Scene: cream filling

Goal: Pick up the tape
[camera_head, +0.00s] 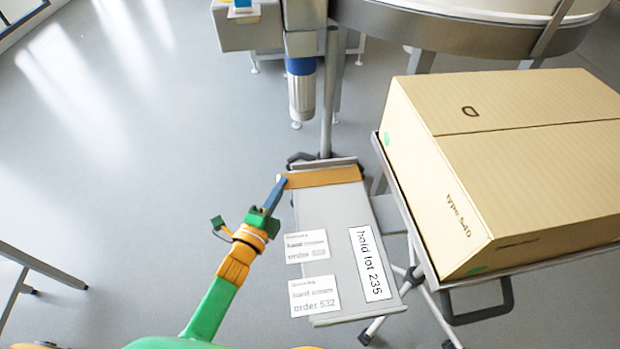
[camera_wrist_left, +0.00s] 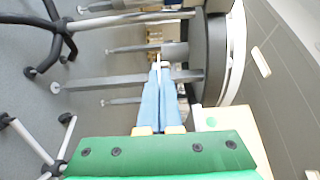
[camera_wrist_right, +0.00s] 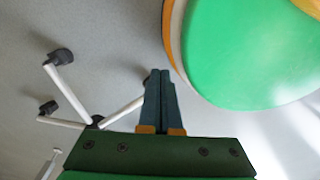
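No roll of tape can be made out for certain in any view. A flat orange-brown strip (camera_head: 325,177) lies across the far end of the grey cart top (camera_head: 335,215); I cannot tell whether it is the tape. My left gripper (camera_head: 281,181) is at the left end of this strip in the head view, its blue fingers together; I cannot tell whether they touch it. In the left wrist view the fingers (camera_wrist_left: 160,72) are closed with nothing seen between them. My right gripper (camera_wrist_right: 160,73) shows only in its wrist view, fingers together and empty.
White labels, one reading "hold lot 235" (camera_head: 370,263), lie on the cart top. A large cardboard box (camera_head: 515,150) stands on a wheeled stand at right. A grey machine with a round table (camera_head: 450,30) is behind. Open floor (camera_head: 130,150) lies at left.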

